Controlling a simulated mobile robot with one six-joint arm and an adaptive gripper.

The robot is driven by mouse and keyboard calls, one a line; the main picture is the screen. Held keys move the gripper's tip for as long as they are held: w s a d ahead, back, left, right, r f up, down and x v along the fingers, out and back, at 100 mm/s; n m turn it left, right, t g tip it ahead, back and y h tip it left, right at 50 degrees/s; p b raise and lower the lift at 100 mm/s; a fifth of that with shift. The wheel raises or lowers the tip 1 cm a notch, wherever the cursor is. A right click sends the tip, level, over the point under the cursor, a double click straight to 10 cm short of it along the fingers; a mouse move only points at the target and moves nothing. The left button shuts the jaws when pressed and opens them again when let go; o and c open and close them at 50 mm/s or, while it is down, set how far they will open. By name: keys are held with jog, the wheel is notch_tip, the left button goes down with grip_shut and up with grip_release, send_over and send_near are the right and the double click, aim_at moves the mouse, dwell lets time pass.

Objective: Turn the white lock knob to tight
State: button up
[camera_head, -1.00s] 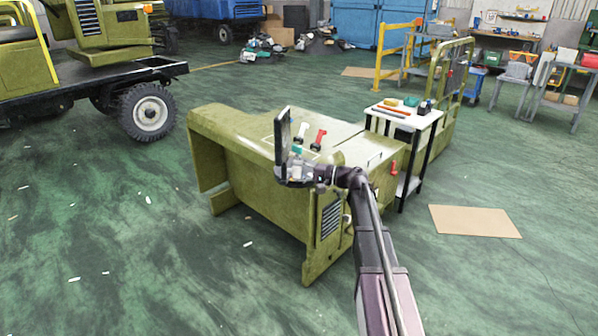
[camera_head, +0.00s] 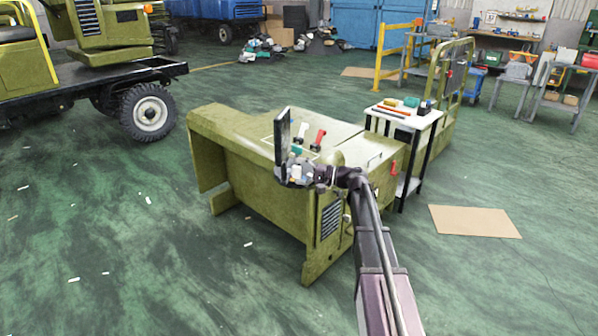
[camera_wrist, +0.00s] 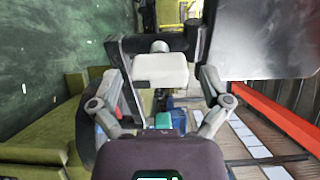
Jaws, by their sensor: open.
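In the wrist view a white block-shaped knob (camera_wrist: 161,70) sits between the two spread fingers of my gripper (camera_wrist: 158,52). A grey round stem shows behind the knob. I cannot tell whether either finger touches it. In the head view my gripper (camera_head: 293,175) is at the near edge of the olive-green console (camera_head: 255,195), just below a dark upright panel (camera_head: 283,135). The knob is too small there to make out surely, and any marking for tight is not readable.
In the wrist view a large dark panel (camera_wrist: 265,40) stands close on the right, above a red bar (camera_wrist: 285,118). In the head view a white lever (camera_head: 302,132) and a red lever (camera_head: 319,138) stand on the console. A small tool table (camera_head: 420,122) is behind it, right.

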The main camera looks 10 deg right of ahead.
jog(key=v, duration=1.2)
dwell(0.5)
jog(key=s+a+f+n+g+h, duration=0.4)
jog(key=s+a+f+g+h, duration=0.3)
jog(key=s+a+f+h, duration=0.5)
jog(key=s+f+n+h, duration=0.1)
jog(key=s+f+h, duration=0.45)
jog(key=s, duration=0.75)
notch_tip(320, 180, up, 19)
jog(key=y+p, duration=0.1)
jog(key=p, duration=1.9)
jog(key=shift+w+d+g, duration=0.35)
jog(key=shift+g, duration=0.05)
